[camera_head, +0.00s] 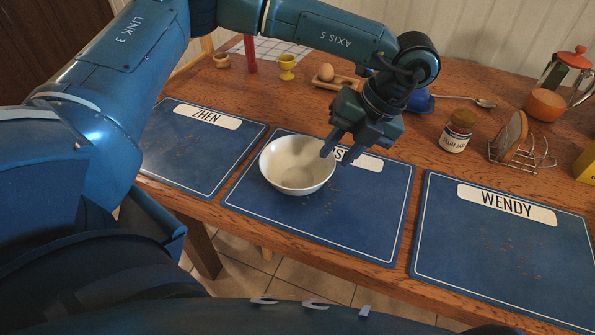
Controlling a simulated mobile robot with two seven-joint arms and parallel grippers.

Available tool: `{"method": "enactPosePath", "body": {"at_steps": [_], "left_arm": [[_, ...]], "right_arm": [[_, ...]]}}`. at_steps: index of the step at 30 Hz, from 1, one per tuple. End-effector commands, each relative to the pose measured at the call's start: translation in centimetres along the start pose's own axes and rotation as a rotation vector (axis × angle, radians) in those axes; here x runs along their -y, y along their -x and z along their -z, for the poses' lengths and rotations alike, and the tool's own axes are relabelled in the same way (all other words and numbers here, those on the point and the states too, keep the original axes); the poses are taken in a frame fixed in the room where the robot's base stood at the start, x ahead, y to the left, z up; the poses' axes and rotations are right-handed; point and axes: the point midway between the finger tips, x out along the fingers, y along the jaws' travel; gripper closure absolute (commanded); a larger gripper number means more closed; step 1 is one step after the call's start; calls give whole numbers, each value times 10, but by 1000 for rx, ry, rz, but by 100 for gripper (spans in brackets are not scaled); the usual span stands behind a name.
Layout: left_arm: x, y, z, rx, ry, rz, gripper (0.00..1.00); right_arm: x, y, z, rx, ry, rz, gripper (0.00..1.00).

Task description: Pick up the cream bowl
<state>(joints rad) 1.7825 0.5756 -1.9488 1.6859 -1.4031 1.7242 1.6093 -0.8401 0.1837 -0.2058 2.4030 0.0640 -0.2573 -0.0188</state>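The cream bowl (290,178) stands upright and empty on the middle blue placemat (370,222), towards its upper left. My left gripper (336,158) reaches down from above at the bowl's right rim. Its two fingers show a gap between them. One fingertip overlaps the rim in the picture and the other is just right of it. I cannot tell whether either finger touches the bowl. The gripper partly covers the placemat's name label (367,160). My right gripper is out of view.
A ZHEN placemat (178,162) lies left and a WENDY placemat (470,255) right. Behind stand a yellow egg cup (287,67), an egg (326,72), a plum jam jar (457,130), a toast rack (525,158) and a glass press (566,75).

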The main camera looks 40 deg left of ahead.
Motion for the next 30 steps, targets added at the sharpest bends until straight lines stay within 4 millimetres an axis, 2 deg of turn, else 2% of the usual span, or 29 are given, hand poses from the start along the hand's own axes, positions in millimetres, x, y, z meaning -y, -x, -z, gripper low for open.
{"method": "enactPosePath", "body": {"at_steps": [3, 7, 17, 27, 30], "left_arm": [[2, -21, 1, -1, -1, -3, 70], [2, -37, 1, -2, 0, -2, 70], [2, -43, 1, -1, 0, 0, 71], [2, -42, 1, -1, 0, 0, 99], [2, -42, 1, -1, 0, 0, 100]], "right_arm": [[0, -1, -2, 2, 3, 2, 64], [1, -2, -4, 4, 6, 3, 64], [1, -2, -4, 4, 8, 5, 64], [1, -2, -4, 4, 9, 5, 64], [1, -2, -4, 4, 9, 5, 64]]}}
